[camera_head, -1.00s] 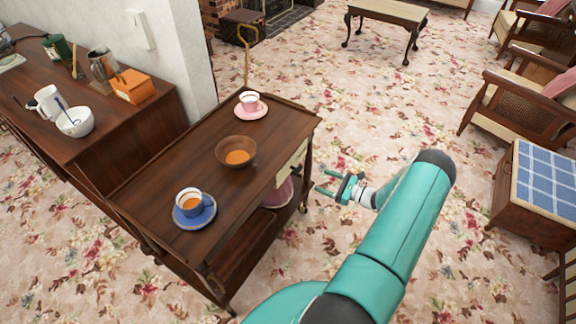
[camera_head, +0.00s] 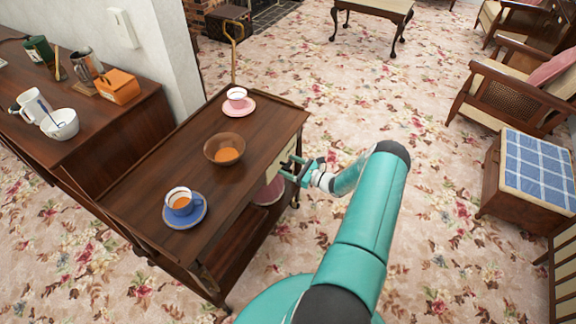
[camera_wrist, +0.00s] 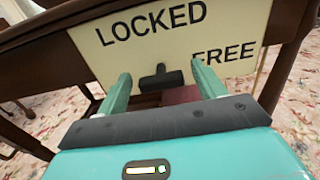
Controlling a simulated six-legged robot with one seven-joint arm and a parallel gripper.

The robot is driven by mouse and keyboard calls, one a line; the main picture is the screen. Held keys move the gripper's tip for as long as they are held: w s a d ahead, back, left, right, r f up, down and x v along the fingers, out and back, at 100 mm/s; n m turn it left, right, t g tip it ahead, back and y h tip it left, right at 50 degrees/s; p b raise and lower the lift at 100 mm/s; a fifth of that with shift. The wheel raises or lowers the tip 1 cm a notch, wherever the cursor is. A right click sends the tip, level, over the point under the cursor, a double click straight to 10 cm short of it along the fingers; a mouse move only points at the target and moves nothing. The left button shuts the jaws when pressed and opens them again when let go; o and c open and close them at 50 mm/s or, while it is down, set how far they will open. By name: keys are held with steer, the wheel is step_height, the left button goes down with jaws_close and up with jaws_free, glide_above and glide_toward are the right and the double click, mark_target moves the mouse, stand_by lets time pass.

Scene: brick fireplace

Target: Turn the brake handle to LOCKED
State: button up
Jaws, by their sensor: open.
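The brake handle (camera_wrist: 161,77) is a small dark T-shaped piece on a cream sign plate (camera_wrist: 105,58) on the trolley's side, in the wrist view. The plate reads LOCKED at upper left and FREE at right. The handle's short stem points up, between the two words, and its dark bar lies below. My gripper (camera_wrist: 160,85) is open, with one teal finger on each side of the handle; I cannot tell whether either touches it. In the head view my gripper (camera_head: 289,168) is at the trolley's right side, where the handle itself is hidden.
A sideboard (camera_head: 130,125) stands at left. Patterned carpet (camera_head: 430,215) is open to the right.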

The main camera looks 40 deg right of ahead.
steer(key=shift+w+a, duration=0.15)
steer(key=shift+w, duration=0.35)
steer(key=c, duration=1)
